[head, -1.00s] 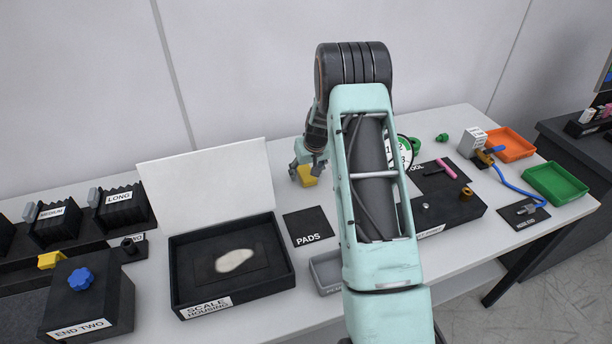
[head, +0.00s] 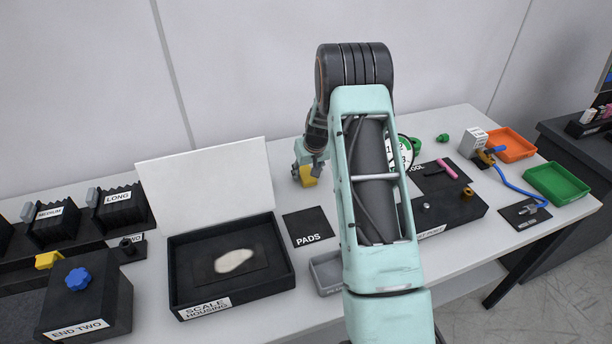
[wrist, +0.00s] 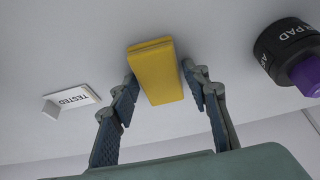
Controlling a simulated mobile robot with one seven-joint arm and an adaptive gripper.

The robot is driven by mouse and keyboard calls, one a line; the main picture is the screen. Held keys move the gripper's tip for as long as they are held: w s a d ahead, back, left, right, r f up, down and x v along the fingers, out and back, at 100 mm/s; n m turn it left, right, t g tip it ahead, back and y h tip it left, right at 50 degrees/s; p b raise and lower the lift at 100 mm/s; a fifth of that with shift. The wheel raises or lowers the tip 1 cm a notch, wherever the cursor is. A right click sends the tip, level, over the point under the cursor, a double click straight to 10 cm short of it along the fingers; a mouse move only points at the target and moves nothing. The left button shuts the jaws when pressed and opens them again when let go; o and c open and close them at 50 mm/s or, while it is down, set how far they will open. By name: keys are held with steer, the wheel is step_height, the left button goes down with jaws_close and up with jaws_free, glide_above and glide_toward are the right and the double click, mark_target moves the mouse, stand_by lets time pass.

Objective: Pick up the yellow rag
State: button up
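The yellow rag (wrist: 156,72) is a folded, block-like piece on the light table in the wrist view. In the head view it (head: 308,179) lies left of my arm, partly hidden by the fingers. My gripper (wrist: 160,74) is open, with one finger on each side of the rag. A small gap shows at the right finger; whether the left finger touches is hard to tell. In the head view my gripper (head: 306,172) is low at the rag.
In the head view, the black PADS mat (head: 308,226) and scale housing box (head: 178,258) are nearer. A green-rimmed dial is partly behind my arm.

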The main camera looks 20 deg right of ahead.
mark_target(305, 170)
steer(key=c, duration=0.6)
steer(key=shift+s, duration=0.1)
steer(key=shift+r+p, duration=0.5)
steer(key=shift+p, duration=0.1)
step_height(305, 170, up, 3)
steer(key=shift+s+r+b, duration=0.1)
steer(key=shift+s+b, duration=0.05)
steer(key=shift+b, duration=0.25)
steer(key=s+a+r+b, duration=0.3)
steer(key=s+r, duration=0.6)
steer(key=s, duration=0.4)
steer(key=shift+a, duration=0.35)
steer(key=shift+r, duration=0.1)
